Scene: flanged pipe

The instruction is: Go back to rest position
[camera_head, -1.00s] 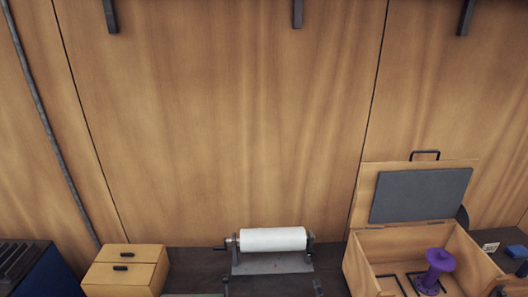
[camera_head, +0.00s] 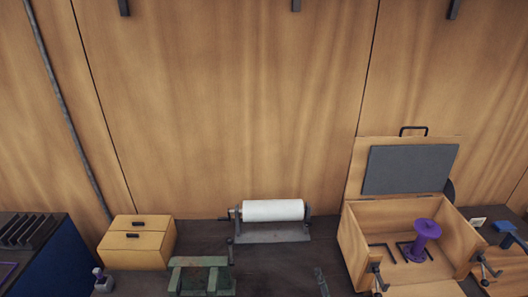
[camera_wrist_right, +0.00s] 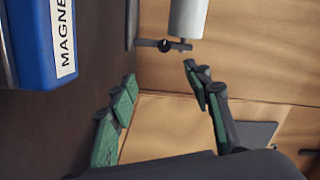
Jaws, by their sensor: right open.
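My right gripper (camera_wrist_right: 160,75) shows in the right wrist view with its two green-padded fingers spread apart and nothing between them. A blue box with a white label starting "MAGNE" (camera_wrist_right: 45,40) is at the upper left of that view, apart from the fingers. Beyond the fingertips is the end of a white roll (camera_wrist_right: 188,18) on its holder. In the head view I cannot make out the right gripper clearly. My left gripper is not in view.
An open wooden box (camera_head: 354,250) holds a purple flanged pipe (camera_head: 426,232), upright. The white roll (camera_head: 273,210) stands at the back middle. A small drawer unit (camera_head: 137,243), a green metal fixture (camera_head: 201,277) and a blue rack (camera_head: 45,262) are to the left.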

